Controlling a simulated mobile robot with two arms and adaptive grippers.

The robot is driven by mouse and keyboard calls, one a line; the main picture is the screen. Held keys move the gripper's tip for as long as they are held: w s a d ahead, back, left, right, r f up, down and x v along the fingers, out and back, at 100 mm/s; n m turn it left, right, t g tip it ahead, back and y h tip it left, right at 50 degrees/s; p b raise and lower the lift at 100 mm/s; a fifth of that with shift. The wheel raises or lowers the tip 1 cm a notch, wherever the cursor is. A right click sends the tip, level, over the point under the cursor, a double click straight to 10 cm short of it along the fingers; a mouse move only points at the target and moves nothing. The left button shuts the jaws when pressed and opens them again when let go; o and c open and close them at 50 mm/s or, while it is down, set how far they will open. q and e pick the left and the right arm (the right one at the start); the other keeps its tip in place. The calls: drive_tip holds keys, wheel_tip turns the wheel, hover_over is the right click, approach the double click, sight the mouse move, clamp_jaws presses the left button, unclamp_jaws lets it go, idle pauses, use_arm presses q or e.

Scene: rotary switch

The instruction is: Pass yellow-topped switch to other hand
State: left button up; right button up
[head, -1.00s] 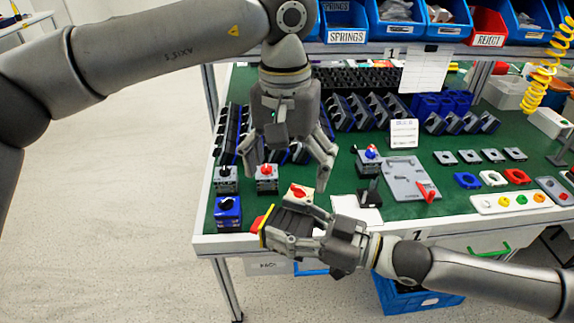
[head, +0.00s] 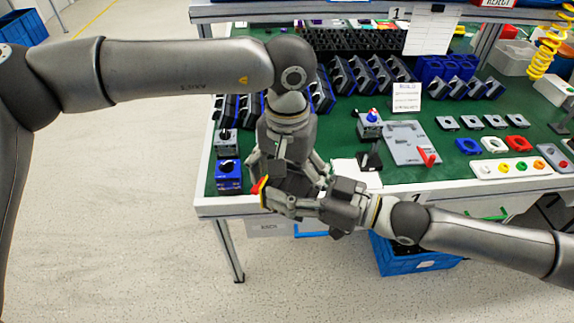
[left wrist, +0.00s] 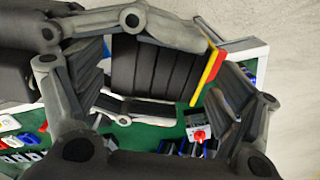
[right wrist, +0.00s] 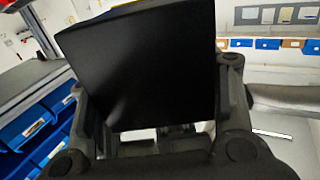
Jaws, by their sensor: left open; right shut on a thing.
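The yellow-topped switch (head: 260,186) shows in the head view as a yellow and red edge at the tips of my right gripper (head: 277,193). My right gripper is shut on it, above the table's front edge. In the right wrist view a large black block (right wrist: 145,65), seemingly the switch's body, fills the space between the fingers. My left gripper (head: 287,178) is open and points down over the switch and the right fingers. In the left wrist view the yellow and red plate (left wrist: 207,76) lies between the open left fingers; contact cannot be told.
A blue switch box (head: 228,177) and a grey one (head: 226,142) stand at the table's left edge. A red-knobbed switch (left wrist: 199,133) shows below the left fingers. A grey plate with a red handle (head: 411,143) lies to the right on the green table.

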drive_tip(key=shift+r, duration=0.1)
use_arm(q)
drive_tip(key=c, duration=0.9)
drive_tip(key=shift+c, duration=0.2)
use_arm(e)
drive_tip(key=o, duration=1.4)
drive_tip(key=shift+d, duration=0.1)
